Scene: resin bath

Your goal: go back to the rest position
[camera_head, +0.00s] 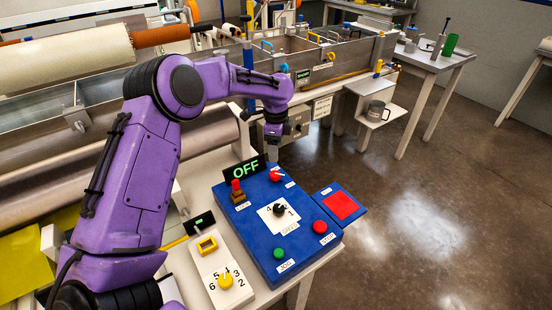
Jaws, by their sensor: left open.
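My left arm comes in from the left and bends over the blue control panel (255,242). My left gripper (273,155) points down just behind the panel's far edge, near a red switch (277,174). It looks empty, and its fingertips are small in the view. I cannot tell whether it touches the switch. Above the panel, a display (245,171) reads OFF in green. The panel also bears a black dial (279,209), a red button (320,227) and a green button (279,253). My right gripper is not in view.
A white box with a yellow knob (226,281) stands left of the panel. A red pad (341,205) on a blue plate is at its right. Behind are the long metal bath (340,58), rollers (75,55) and a mug (376,111). The floor at right is clear.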

